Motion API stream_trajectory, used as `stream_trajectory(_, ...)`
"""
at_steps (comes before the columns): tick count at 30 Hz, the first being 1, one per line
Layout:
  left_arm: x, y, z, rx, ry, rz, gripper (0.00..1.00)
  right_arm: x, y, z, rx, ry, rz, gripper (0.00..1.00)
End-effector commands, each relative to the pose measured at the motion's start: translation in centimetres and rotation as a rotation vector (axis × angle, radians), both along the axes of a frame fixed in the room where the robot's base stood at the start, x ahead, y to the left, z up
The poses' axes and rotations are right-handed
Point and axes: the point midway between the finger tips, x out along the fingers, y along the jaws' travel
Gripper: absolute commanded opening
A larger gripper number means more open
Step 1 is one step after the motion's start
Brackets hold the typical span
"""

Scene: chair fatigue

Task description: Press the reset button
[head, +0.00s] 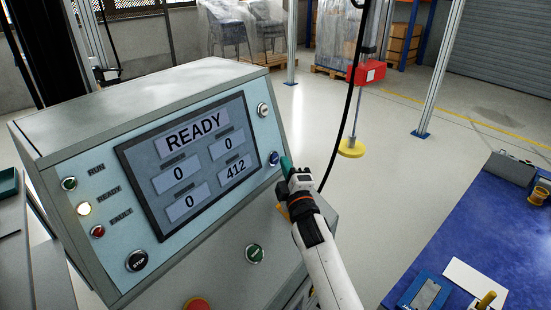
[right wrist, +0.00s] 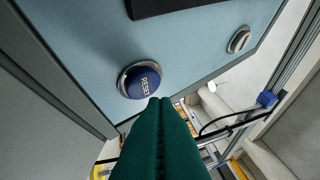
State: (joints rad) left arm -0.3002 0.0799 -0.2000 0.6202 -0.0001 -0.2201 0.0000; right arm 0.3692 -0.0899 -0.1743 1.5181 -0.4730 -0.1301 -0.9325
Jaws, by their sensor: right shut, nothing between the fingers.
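The reset button is a round blue button in a metal ring on the right side of the light blue panel face. In the head view the reset button (head: 274,158) shows just left of my right gripper (head: 287,165). In the right wrist view the reset button (right wrist: 142,82) carries the word RESET, and the green fingertips of my right gripper (right wrist: 160,103) are shut together just below and right of it. I cannot tell whether the fingertips touch the button. My left gripper is in neither view.
The panel screen (head: 188,163) reads READY with 0, 0, 0 and 412. A STOP button (head: 137,260), a green button (head: 254,253) and a red emergency knob (head: 197,304) sit on the console. A blue table (head: 450,235) stands at right.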

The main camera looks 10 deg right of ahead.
Motion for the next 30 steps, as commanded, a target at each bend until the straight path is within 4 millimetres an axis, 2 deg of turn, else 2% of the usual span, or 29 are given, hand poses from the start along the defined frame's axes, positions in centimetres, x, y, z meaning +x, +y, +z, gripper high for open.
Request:
stream_trajectory(6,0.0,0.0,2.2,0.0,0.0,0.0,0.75,-1.3,-1.4,0.9,-0.002,0.001,-0.001,0.0)
stream_trajectory(13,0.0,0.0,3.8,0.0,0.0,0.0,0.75,-2.8,-3.0,1.3,-0.001,0.001,-0.001,0.0)
stream_trajectory(30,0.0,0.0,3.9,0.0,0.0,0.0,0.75,-3.3,-3.4,1.2,0.0,0.0,0.0,0.0)
